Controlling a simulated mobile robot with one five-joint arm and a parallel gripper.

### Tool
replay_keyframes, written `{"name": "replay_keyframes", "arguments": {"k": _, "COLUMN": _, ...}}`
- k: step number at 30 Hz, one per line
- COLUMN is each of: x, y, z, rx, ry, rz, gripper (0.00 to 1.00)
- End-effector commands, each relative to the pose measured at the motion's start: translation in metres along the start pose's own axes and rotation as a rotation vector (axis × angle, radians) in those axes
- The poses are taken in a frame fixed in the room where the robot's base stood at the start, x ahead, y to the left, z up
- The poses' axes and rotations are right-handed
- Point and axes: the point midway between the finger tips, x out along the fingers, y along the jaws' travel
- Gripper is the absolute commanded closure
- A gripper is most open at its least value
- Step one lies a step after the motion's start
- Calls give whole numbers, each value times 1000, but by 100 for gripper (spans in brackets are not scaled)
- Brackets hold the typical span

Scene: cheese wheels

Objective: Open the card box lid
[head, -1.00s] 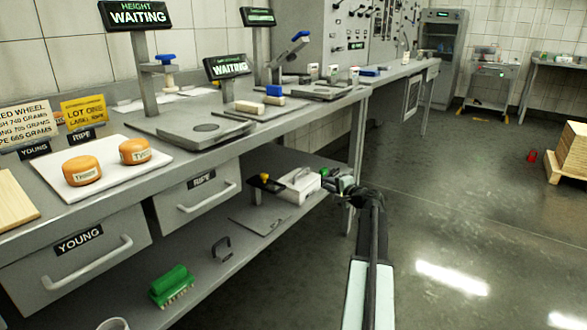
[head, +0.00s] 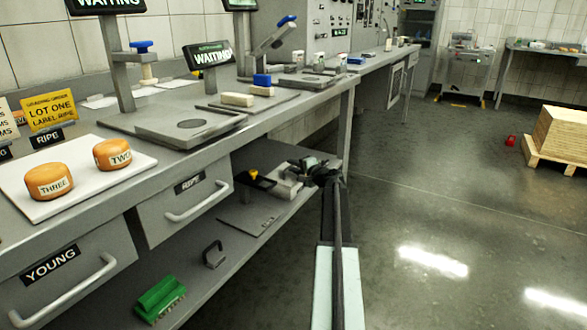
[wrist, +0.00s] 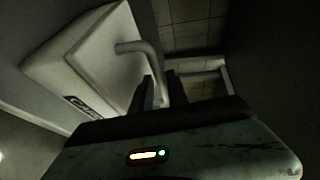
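The card box is the small pale box (head: 287,187) on the lower shelf under the bench. In the wrist view it is a large pale box (wrist: 95,55) with a dark, partly hidden label and a bent bar handle (wrist: 137,46). Its lid looks shut. My gripper (head: 312,166) is at the right end of the box in the head view, its fingers too small to make out there. In the wrist view my gripper (wrist: 161,82) has its fingers apart, with the handle's lower end between them. I cannot tell whether they touch it.
A black item with a yellow top (head: 254,178) stands left of the box. A flat grey plate (head: 249,219), a dark handle (head: 213,253) and a green brush (head: 160,298) lie farther left on the shelf. The bench (head: 300,108) overhangs the shelf.

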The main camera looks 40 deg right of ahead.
Motion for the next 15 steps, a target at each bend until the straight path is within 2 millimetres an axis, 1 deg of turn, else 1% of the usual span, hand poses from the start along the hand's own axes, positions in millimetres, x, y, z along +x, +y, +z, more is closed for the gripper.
{"name": "replay_keyframes", "arguments": {"k": 1, "x": 8, "y": 1, "z": -1, "rx": 0, "ry": 0, "rz": 0, "gripper": 80}}
{"name": "replay_keyframes", "arguments": {"k": 3, "x": 12, "y": 1, "z": -1, "rx": -1, "ry": 1, "rz": 0, "gripper": 80}}
{"name": "replay_keyframes", "arguments": {"k": 9, "x": 12, "y": 0, "z": -1, "rx": 0, "ry": 2, "rz": 0, "gripper": 80}}
{"name": "replay_keyframes", "arguments": {"k": 10, "x": 12, "y": 0, "z": -1, "rx": 0, "ry": 2, "rz": 0, "gripper": 86}}
{"name": "replay_keyframes", "arguments": {"k": 11, "x": 12, "y": 0, "z": -1, "rx": 0, "ry": 2, "rz": 0, "gripper": 94}}
{"name": "replay_keyframes", "arguments": {"k": 12, "x": 12, "y": 0, "z": -1, "rx": 0, "ry": 2, "rz": 0, "gripper": 100}}
{"name": "replay_keyframes", "arguments": {"k": 15, "x": 11, "y": 0, "z": -1, "rx": 0, "ry": 2, "rz": 0, "gripper": 100}}
